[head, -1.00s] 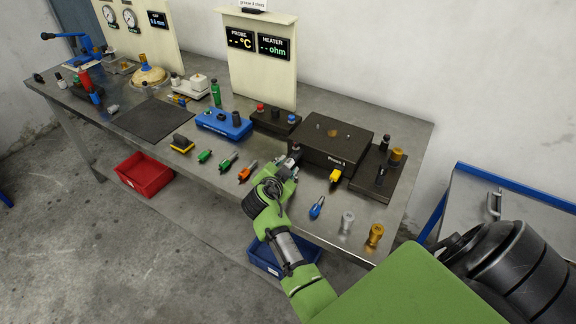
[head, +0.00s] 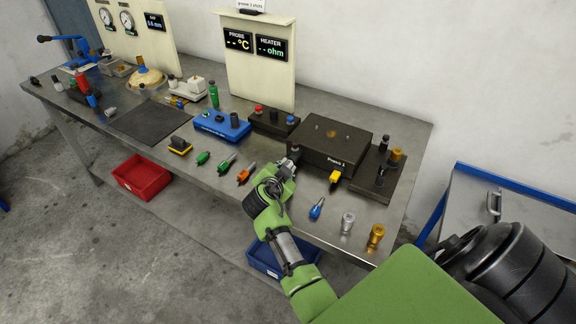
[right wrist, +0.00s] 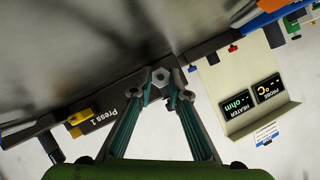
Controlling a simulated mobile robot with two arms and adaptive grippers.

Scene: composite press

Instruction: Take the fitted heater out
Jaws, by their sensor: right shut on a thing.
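The black press block (head: 330,142), labelled Press 1, stands on the right part of the bench. My right gripper (head: 289,163) is at the block's front left corner, shut on a small grey metal piece (right wrist: 162,76), seemingly the heater. In the right wrist view my fingertips (right wrist: 160,88) close around this piece beside the block's side. A dark cylindrical end (head: 296,149) shows just beyond the fingers in the head view. I cannot tell how much of the heater is still inside the block. My left gripper is not in view.
A yellow plug (head: 335,177) sticks out of the block's front. Blue (head: 317,208), silver (head: 347,223) and gold (head: 376,235) fittings stand or lie near the front edge. Orange (head: 245,174) and green (head: 227,163) connectors lie to the left. A heater display (head: 272,47) reads dashes and ohm.

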